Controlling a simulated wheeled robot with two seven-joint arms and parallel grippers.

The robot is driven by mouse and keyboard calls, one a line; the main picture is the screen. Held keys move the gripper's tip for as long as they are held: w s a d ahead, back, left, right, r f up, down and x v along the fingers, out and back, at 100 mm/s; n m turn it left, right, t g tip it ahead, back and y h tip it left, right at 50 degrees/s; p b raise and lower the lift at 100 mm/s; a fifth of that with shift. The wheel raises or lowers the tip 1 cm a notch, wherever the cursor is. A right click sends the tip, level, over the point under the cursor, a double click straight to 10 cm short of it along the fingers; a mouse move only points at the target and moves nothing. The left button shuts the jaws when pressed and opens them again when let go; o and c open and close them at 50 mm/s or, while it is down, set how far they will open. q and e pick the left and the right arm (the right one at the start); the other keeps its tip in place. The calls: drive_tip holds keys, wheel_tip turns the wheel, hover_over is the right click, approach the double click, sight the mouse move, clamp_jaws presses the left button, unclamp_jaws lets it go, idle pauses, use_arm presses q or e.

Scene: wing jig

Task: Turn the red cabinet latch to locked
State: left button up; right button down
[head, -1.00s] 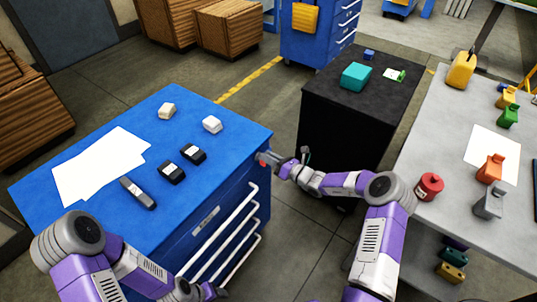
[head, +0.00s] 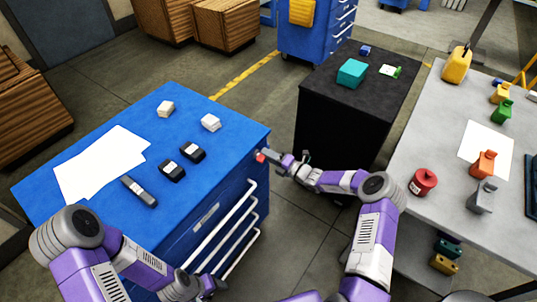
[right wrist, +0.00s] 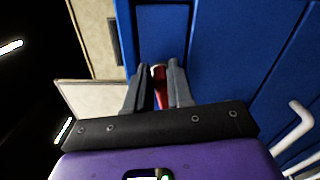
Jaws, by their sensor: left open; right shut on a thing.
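The red cabinet latch (head: 260,156) is on the blue cabinet (head: 205,237), near its right corner just below the top. In the right wrist view the latch (right wrist: 160,86) shows as a narrow red piece between the two fingers. My right gripper (head: 268,157) is shut on the latch, and it also shows in the right wrist view (right wrist: 160,88). The fingers hide part of the latch, and I cannot tell its exact angle. My left gripper (head: 212,286) is open and low in front of the cabinet's drawers, holding nothing that I can see.
The cabinet top holds white papers (head: 100,163), two black-and-white blocks (head: 192,152), two white blocks (head: 211,122) and a grey tool (head: 138,190). White drawer handles (head: 225,233) stick out in front. A black cabinet (head: 340,125) and a grey table (head: 445,150) stand to the right.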

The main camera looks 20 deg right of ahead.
drive_tip(key=shift+s+a+f+m, duration=0.2)
drive_tip(key=shift+f+m, duration=0.3)
drive_tip(key=shift+m, duration=0.5)
drive_tip(key=c, duration=1.1)
unclamp_jaws()
drive_tip(key=shift+c, duration=0.2)
drive_tip(key=shift+o, duration=0.3)
drive_tip(key=shift+w+r, duration=0.1)
drive_tip(key=shift+r, duration=0.1)
drive_tip(key=shift+d, duration=0.15)
drive_tip(key=p+v, duration=0.1)
drive_tip(key=v, duration=0.6)
drive_tip(key=shift+s, duration=0.25)
